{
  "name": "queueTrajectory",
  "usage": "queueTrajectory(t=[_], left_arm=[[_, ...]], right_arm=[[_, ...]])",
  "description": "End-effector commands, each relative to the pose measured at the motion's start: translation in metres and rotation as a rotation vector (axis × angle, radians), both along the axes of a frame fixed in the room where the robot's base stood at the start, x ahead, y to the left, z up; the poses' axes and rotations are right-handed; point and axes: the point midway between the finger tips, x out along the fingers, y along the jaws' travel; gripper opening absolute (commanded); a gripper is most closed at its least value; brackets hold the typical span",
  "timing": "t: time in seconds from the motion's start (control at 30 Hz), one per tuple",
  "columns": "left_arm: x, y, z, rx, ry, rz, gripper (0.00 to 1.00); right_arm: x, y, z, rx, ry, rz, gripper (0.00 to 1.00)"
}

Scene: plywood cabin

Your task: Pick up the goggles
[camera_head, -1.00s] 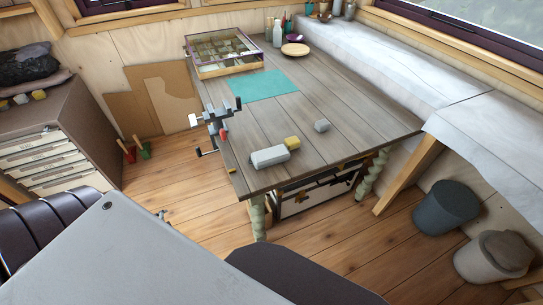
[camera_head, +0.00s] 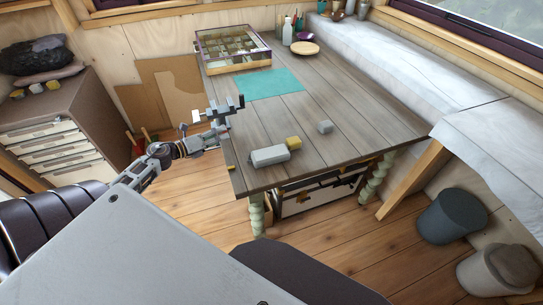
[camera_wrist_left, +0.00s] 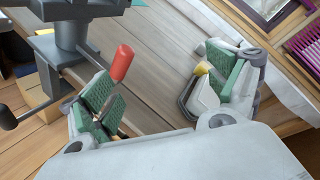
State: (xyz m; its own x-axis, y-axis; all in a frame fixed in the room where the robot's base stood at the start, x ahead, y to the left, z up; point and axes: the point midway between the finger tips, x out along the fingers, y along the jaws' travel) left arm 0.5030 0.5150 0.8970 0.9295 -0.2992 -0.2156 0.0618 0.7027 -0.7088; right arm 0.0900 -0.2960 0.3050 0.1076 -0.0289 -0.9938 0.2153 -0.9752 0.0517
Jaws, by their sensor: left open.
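I cannot make out the goggles for sure in any view. My left gripper (camera_head: 222,130) is open at the left edge of the table, close by the dark grey vise (camera_head: 226,107). In the left wrist view its green-padded fingers (camera_wrist_left: 165,95) stand apart. A red-handled piece (camera_wrist_left: 121,63) shows by the left finger; whether they touch is unclear. A pale object (camera_wrist_left: 204,97) with a dark outline shows by the right finger, partly hidden by it.
The wooden table (camera_head: 345,105) holds a teal mat (camera_head: 268,84), a glass-topped case (camera_head: 232,52), a round wooden plate (camera_head: 304,48) and a white bottle (camera_head: 287,33). A drawer cabinet (camera_head: 62,120) stands at left. Two bins (camera_head: 452,215) stand at right. The table's middle is clear.

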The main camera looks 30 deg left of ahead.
Motion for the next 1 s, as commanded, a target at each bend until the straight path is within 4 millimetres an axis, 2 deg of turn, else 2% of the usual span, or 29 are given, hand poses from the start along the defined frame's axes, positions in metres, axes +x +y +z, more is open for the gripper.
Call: queueTrajectory(t=[0.03, 0.1, 0.2, 0.3, 0.43, 0.6, 0.8, 1.0], left_arm=[[-0.001, -0.017, 0.008, 0.077, -0.022, -0.071, 0.89], [-0.005, -0.038, 0.012, 0.186, -0.047, -0.166, 0.89], [-0.012, -0.061, 0.012, 0.328, -0.079, -0.289, 0.89], [-0.022, -0.074, 0.004, 0.453, -0.101, -0.395, 0.89], [-0.034, -0.084, -0.006, 0.588, -0.137, -0.516, 0.89], [-0.044, -0.093, -0.011, 0.696, -0.201, -0.617, 0.89], [-0.044, -0.094, -0.011, 0.763, -0.243, -0.641, 0.89], [-0.044, -0.094, -0.011, 0.770, -0.247, -0.642, 0.89]], right_arm=[[-0.002, -0.002, 0.000, -0.003, 0.003, 0.001, 0.00], [-0.004, -0.005, 0.000, -0.005, 0.005, 0.002, 0.00], [-0.005, -0.010, 0.000, -0.011, 0.007, 0.004, 0.00], [-0.005, -0.014, 0.000, -0.015, 0.006, 0.004, 0.00], [-0.004, -0.014, 0.000, -0.015, 0.005, 0.004, 0.00], [0.000, -0.007, 0.000, -0.008, 0.001, 0.002, 0.00], [0.008, 0.005, 0.000, 0.005, -0.007, -0.001, 0.00], [0.012, 0.006, 0.000, 0.006, -0.011, -0.001, 0.00]])
